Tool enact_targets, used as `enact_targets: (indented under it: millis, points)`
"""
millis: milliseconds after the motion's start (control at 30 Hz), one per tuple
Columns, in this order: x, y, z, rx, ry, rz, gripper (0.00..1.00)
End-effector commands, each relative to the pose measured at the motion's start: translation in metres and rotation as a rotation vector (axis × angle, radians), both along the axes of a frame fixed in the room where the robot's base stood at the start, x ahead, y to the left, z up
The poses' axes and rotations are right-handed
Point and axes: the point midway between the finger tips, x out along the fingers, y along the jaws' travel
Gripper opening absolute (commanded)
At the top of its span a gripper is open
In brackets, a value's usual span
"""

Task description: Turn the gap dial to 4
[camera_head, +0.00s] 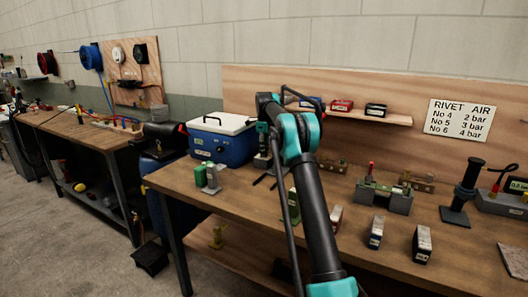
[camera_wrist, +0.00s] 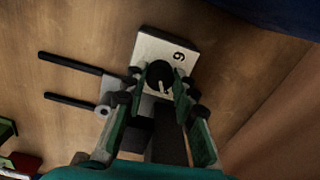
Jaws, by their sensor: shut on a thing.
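The gap dial is a round black knob (camera_wrist: 159,74) with a pale pointer mark. It sits on a white plate (camera_wrist: 150,47) that shows one dark numeral, a 6 or a 9 depending on which way up it is read. My gripper (camera_wrist: 157,83) is shut on the knob, a green-padded finger on each side. The fingers hide part of the knob and any other numerals. Two black rods (camera_wrist: 70,62) stick out left of the plate. In the head view my arm largely hides the dial.
The fixture stands on a wooden bench (camera_head: 345,235). A blue cooler (camera_head: 222,146) stands behind to the left, and green and grey blocks (camera_head: 206,178) are nearer. A clamp fixture (camera_head: 384,194) and several small boxes lie to the right. A rivet air sign (camera_head: 460,120) hangs behind.

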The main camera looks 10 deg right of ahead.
Motion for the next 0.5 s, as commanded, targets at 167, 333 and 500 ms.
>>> enact_targets:
  millis: [167,333,500]
  points:
    - [0.0003,-0.0004,0.0003,0.0,-0.001,0.0,0.45]
    - [0.0001,-0.0002,0.0002,0.0,-0.001,0.0,0.48]
    - [0.0002,-0.0001,0.0016,0.0,0.0,0.0,0.48]
